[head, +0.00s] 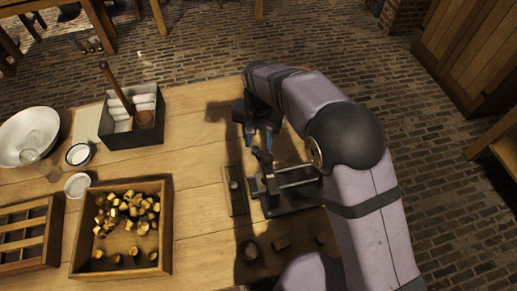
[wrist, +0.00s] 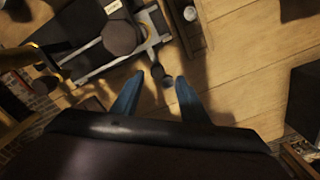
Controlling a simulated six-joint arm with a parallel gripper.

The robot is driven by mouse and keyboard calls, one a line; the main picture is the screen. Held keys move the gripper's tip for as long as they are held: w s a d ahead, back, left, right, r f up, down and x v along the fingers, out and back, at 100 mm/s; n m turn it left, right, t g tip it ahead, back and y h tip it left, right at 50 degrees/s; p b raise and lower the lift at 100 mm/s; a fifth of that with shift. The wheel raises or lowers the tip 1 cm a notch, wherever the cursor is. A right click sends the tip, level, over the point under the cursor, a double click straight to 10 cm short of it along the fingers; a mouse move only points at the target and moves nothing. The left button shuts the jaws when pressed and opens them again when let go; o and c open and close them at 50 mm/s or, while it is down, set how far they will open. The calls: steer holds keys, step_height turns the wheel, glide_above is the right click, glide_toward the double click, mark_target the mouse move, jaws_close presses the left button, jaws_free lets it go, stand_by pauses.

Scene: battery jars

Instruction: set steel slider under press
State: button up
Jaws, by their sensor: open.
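The press (head: 292,199) is a dark base with two bright steel rails, standing on the table right of centre in the head view. A dark upright with a handle rises at its left end. In the wrist view the press (wrist: 95,55) lies at the upper left, with a dark round part above the rails. I cannot tell for sure which part is the steel slider. My gripper (head: 258,137) has blue fingers and is open, just behind the handle. In the wrist view a small dark knob shows just ahead of the gap between my gripper's fingers (wrist: 154,86), apart from both.
A wooden strip with a round metal knob (head: 234,185) lies left of the press. A wooden tray (head: 168,232) of brass pieces, a dark box (head: 133,141) with white rolls, a white bowl (head: 14,145) and a divided tray (head: 27,232) stand left. Bare table lies between.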

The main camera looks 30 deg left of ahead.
steer(key=shift+r, duration=1)
steer(key=shift+d+r, duration=0.1)
steer(key=w+d+r+m+p, duration=0.15)
steer(key=d+r+p, duration=0.3)
steer(key=d, duration=0.55)
steer(key=w+d+r+n+p, duration=0.1)
steer(key=w+d+r+p, duration=0.2)
steer(key=d+r, duration=0.55)
steer(key=s+d+r+m+p, duration=0.1)
steer(key=s+d+r+p, duration=0.1)
steer(key=s+d, duration=0.4)
steer(key=s+d+r+p, duration=0.2)
steer(key=s+d+p, duration=0.3)
steer(key=d, duration=1.1)
steer(key=shift+s+m+p, duration=0.3)
steer(key=shift+s+m, duration=0.05)
steer(key=shift+s, duration=0.65)
steer(key=shift+o, duration=0.8)
